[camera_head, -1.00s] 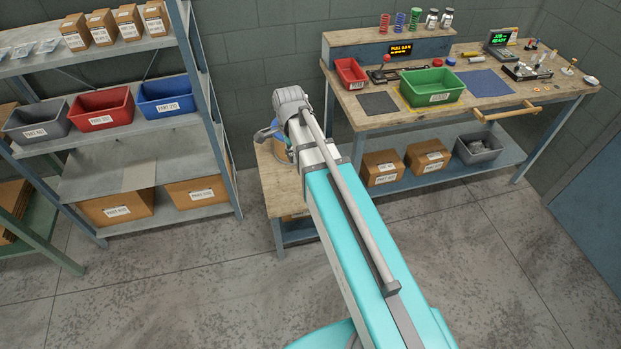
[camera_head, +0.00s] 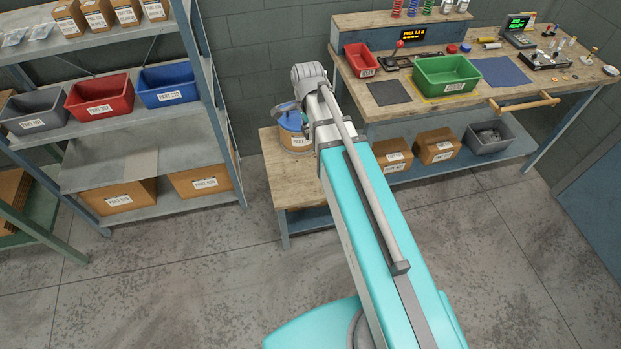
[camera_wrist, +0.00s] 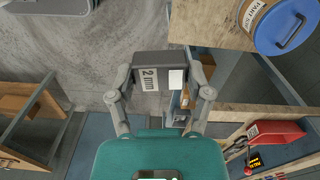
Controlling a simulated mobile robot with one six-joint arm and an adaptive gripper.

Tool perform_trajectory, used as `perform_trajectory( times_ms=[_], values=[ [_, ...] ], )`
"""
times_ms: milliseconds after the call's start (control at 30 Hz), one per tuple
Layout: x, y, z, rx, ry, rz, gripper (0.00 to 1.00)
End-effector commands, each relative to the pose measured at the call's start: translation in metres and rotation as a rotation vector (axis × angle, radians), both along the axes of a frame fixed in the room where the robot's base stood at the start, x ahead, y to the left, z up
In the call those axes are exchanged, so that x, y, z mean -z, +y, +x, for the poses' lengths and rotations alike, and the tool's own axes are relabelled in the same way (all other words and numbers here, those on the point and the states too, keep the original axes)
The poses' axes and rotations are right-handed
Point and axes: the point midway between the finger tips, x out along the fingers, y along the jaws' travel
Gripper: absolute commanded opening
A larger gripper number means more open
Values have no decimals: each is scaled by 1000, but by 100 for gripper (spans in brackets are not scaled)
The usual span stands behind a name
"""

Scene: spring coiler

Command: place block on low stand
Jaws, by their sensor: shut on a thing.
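The block (camera_wrist: 152,66) is dark grey with a "2 mm" label and a white patch. My gripper (camera_wrist: 160,80) is shut on it, one finger at each side, in the wrist view. The low stand (camera_head: 296,193) is a small wooden-topped table left of the workbench in the head view. Its wooden top also shows at the upper right of the wrist view (camera_wrist: 208,20). The block appears beside the stand top's edge in that view; its height above it I cannot tell.
A blue-lidded tub (camera_head: 292,128) stands on the low stand and takes up its back part; it also shows in the wrist view (camera_wrist: 290,22). A shelf rack (camera_head: 215,100) is at left. The workbench (camera_head: 420,103) with bins is at right. Open floor lies in front.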

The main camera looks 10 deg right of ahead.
Motion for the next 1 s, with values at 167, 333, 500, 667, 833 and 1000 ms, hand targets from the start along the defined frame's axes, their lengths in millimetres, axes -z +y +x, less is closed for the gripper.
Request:
perform_trajectory(
  times_ms=[167,333,500,667,833,1000],
  values=[
    [2,-1,0,3,0,0,4],
    [13,-3,1,7,0,0,4],
    [34,-5,4,15,0,0,4],
    [60,-8,7,25,0,0,4],
    [88,-11,10,37,0,0,4],
    [117,-14,13,48,0,0,4]
  ],
)
